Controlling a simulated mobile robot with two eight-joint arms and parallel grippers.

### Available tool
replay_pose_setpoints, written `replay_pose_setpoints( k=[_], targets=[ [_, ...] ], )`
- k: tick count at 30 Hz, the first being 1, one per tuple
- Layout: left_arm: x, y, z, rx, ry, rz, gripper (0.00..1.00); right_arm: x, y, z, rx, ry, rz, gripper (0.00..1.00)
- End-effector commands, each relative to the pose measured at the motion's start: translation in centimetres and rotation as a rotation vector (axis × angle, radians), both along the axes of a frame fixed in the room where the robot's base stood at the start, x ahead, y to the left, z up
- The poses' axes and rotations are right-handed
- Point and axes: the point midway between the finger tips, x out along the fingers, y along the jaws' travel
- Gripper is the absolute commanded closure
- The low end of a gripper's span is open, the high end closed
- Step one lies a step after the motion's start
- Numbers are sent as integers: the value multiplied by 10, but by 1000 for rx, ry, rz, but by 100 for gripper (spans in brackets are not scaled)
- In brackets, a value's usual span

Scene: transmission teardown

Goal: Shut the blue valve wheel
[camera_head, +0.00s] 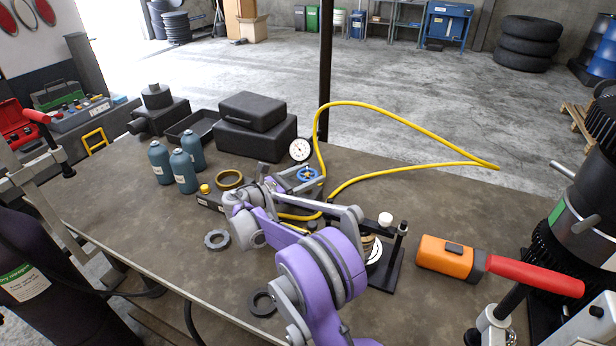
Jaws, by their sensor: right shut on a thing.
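The blue valve wheel (307,174) is small and sits near the middle of the bench, just below a round white-faced gauge (300,149). I cannot tell how far the wheel is turned. My left gripper is not in view.
A yellow hose (400,119) loops from the valve area across the bench and past its back edge. Blue-grey bottles (181,170), black cases (255,135) and metal rings (217,239) stand to the left. An orange and red tool (446,258) lies right.

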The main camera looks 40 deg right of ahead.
Motion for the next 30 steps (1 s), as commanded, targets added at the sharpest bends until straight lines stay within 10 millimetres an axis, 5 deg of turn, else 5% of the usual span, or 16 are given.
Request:
replay_pose_setpoints(
  k=[20,21,24,30],
  targets=[
    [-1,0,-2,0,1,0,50,0,0,1,0,1,-76,76],
    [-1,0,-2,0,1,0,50,0,0,1,0,1,-75,17],
    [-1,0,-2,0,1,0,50,0,0,1,0,0,-75,0],
    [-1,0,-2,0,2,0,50,0,0,0,0,0,-75,0]
  ],
)
